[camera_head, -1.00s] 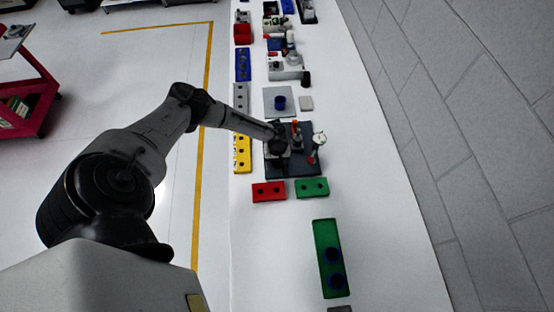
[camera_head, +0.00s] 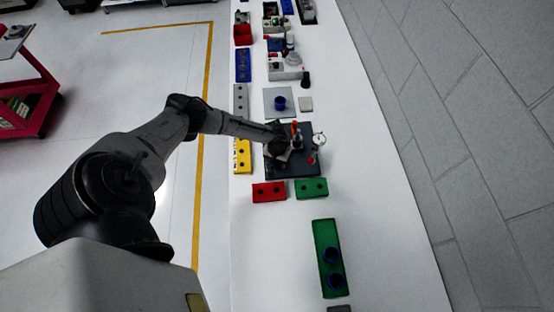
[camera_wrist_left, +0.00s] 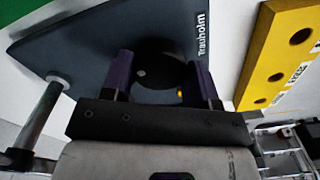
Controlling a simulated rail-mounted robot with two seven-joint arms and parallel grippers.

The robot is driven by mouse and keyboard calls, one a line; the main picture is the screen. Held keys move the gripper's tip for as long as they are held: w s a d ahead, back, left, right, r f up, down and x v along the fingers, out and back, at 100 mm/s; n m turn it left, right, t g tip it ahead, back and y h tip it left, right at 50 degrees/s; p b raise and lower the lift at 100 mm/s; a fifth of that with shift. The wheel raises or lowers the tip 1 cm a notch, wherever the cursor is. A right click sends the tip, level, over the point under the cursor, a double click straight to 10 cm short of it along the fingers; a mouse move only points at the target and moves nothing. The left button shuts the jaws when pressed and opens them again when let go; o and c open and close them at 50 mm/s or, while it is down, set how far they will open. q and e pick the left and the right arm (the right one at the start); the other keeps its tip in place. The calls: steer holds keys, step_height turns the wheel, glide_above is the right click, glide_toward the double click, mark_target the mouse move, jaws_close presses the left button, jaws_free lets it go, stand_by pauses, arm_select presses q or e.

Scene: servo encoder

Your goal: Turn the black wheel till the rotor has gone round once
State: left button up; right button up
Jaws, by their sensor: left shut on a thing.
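The black wheel (camera_wrist_left: 160,72) is a dark round part on a blue-grey base plate (camera_wrist_left: 85,50) lettered "Trauholm" in the left wrist view. My left gripper (camera_wrist_left: 162,82) has a purple-dark finger on each side of the wheel and is shut on it. A small yellow spot shows by the wheel's edge. In the head view the left gripper (camera_head: 283,150) is over the left part of the dark base plate (camera_head: 290,172) and hides the wheel. A red spot (camera_head: 310,161) and a white round dial (camera_head: 319,140) are at the plate's right. I cannot tell which part is the rotor.
A yellow block (camera_head: 242,157) lies left of the plate. A red block (camera_head: 268,192) and a green block (camera_head: 312,188) lie just in front. A grey post (camera_wrist_left: 42,115) stands near the gripper. The table's right side is clear.

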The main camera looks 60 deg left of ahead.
arm_select(q)
steer(key=m, duration=0.3)
steer(key=shift+m, duration=0.4)
steer(key=m, duration=0.4)
steer(key=shift+m, duration=0.3)
steer(key=m, duration=0.4)
steer(key=shift+b, duration=0.35)
steer(key=shift+m, duration=1.7)
steer(key=shift+m+b, duration=0.3)
steer(key=o, duration=0.9)
step_height(320, 180, up, 14)
steer(key=shift+f, duration=0.1)
